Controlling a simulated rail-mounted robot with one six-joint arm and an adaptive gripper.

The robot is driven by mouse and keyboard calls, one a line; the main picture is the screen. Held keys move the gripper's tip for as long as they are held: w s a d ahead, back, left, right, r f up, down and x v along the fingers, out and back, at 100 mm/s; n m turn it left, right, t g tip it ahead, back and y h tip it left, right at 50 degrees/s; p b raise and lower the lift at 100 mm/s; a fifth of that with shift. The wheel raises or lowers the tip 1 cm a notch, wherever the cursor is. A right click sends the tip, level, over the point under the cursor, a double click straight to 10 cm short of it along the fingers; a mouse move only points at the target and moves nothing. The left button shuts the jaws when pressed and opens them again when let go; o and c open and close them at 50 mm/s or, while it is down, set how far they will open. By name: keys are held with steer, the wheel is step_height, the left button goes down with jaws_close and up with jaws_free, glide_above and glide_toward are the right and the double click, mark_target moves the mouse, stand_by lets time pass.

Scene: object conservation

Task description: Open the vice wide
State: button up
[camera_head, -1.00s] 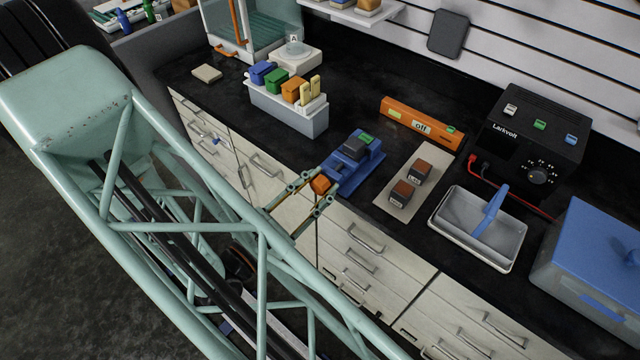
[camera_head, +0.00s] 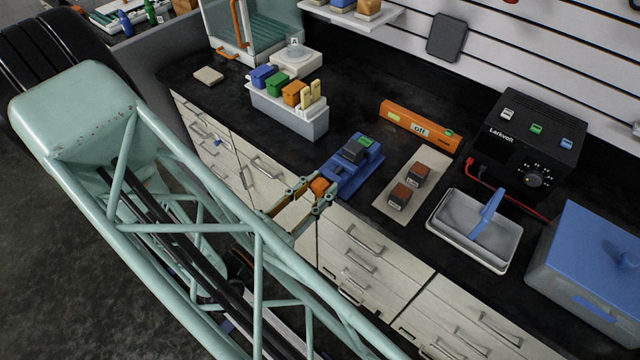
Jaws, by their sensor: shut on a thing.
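The blue vice (camera_head: 350,172) stands at the front edge of the black counter, with a dark block and a small green part on its top. Its orange knob (camera_head: 319,186) sticks out at the front, over the drawers. My gripper (camera_head: 318,190) is at this knob, its fingers on both sides of it and shut on it. My arm's green lattice hides the drawers below and to the left. The gap between the vice's jaws is too small to judge.
A grey bin of coloured blocks (camera_head: 290,118) stands left of the vice. Right of it are a beige mat (camera_head: 432,172) with two brown blocks, an orange level-like bar (camera_head: 405,118), a white tray (camera_head: 450,240) and a black power supply (camera_head: 525,140). Bare counter lies behind the vice.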

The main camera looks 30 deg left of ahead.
steer(key=n+p, duration=0.2)
steer(key=n, duration=0.2)
steer(key=shift+a+r+n, duration=0.1)
steer(key=shift+n, duration=0.2)
steer(key=n+p, duration=0.2)
steer(key=n, duration=0.2)
steer(key=shift+n, duration=0.3)
steer(key=n+p, duration=0.2)
steer(key=n, duration=0.2)
steer(key=shift+a+n, duration=0.1)
steer(key=shift+n, duration=0.2)
steer(key=n, duration=0.1)
steer(key=n+p, duration=0.1)
steer(key=n, duration=0.1)
steer(key=n+p, duration=0.1)
steer(key=shift+f, duration=0.25)
steer(key=n+p, duration=0.1)
steer(key=n, duration=0.4)
steer(key=shift+f, duration=0.1)
steer(key=n+p, duration=0.1)
steer(key=n, duration=0.4)
steer(key=shift+f, duration=0.1)
steer(key=n+p, duration=0.1)
steer(key=n, duration=0.3)
steer(key=shift+n, duration=0.3)
steer(key=shift+d+n+p, duration=0.2)
steer(key=shift+n+p, duration=0.35)
steer(key=shift+n, duration=1.75)
